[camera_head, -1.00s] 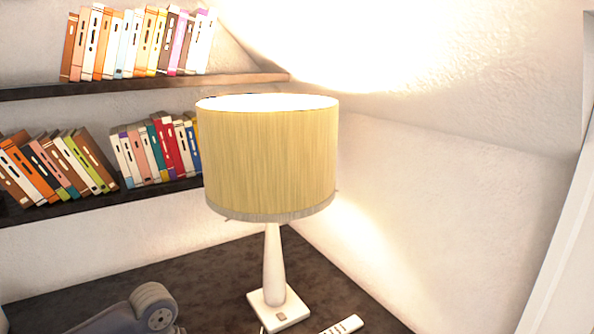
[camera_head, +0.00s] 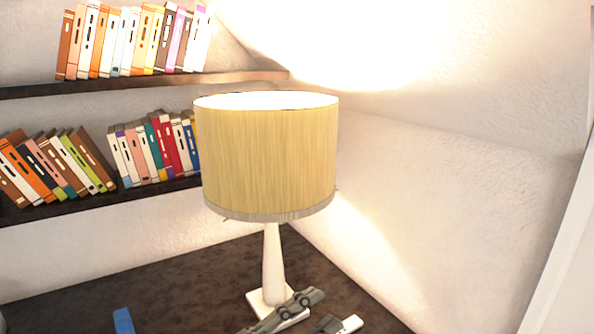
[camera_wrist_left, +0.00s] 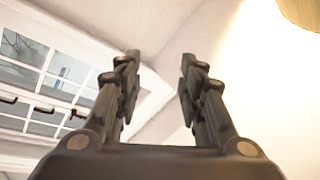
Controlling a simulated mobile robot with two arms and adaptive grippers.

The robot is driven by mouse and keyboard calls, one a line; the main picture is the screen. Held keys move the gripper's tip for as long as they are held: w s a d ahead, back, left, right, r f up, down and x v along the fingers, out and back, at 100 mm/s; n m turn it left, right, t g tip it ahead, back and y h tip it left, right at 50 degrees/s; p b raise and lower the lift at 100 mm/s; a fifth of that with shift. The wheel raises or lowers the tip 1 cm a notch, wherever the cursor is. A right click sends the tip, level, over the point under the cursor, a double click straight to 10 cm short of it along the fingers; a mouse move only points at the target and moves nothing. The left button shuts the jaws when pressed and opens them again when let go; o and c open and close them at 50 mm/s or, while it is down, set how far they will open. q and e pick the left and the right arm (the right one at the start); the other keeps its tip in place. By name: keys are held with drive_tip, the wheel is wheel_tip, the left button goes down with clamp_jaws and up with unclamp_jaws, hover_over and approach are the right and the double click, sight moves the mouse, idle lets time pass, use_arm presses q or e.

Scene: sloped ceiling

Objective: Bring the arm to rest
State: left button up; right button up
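My left gripper (camera_head: 317,307) shows at the bottom of the head view, in front of the lamp's base. Its two dark fingers are apart with nothing between them. In the left wrist view the gripper (camera_wrist_left: 160,58) is also open and empty, facing a window and a bright wall. Most of the left arm is out of the head view. My right gripper is not in view.
A lamp with a yellowish shade (camera_head: 268,155) stands on the dark tabletop (camera_head: 190,285). A white remote (camera_head: 351,323) lies partly hidden behind the gripper. A blue object (camera_head: 123,321) is at the bottom left. Bookshelves (camera_head: 150,80) line the back wall.

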use_arm(q)
drive_tip(key=w+a+f+n+t+y, duration=0.2)
drive_tip(key=w+a+n+t+y, duration=0.15)
drive_tip(key=a+n+y, duration=0.3)
drive_tip(key=w+a+f+n+t+y, duration=0.2)
drive_tip(key=a+n+t+y, duration=0.35)
drive_tip(key=n, duration=0.25)
drive_tip(key=s+a+f+n+g+y, duration=0.3)
drive_tip(key=a+f+y, duration=0.15)
drive_tip(key=f, duration=0.25)
drive_tip(key=s+a+f+n+g+y, duration=0.25)
drive_tip(key=a+f+g, duration=0.2)
drive_tip(key=f, duration=0.25)
drive_tip(key=s+a+f+n+g, duration=0.1)
drive_tip(key=s+f+g, duration=0.4)
drive_tip(key=s, duration=0.5)
drive_tip(key=s+a+f+g, duration=0.1)
drive_tip(key=s+f+g, duration=0.3)
drive_tip(key=s+f, duration=0.5)
drive_tip(key=s+f+g, duration=0.1)
drive_tip(key=s+f, duration=0.1)
drive_tip(key=f, duration=1.1)
drive_tip(key=s+f+g, duration=0.1)
drive_tip(key=s+f, duration=0.1)
drive_tip(key=f, duration=1.2)
drive_tip(key=s+a+f+b, duration=0.1)
drive_tip(key=s+a+f, duration=0.2)
drive_tip(key=s+f, duration=1.3)
drive_tip(key=shift+g+b, duration=0.3)
drive_tip(key=shift+g, duration=0.05)
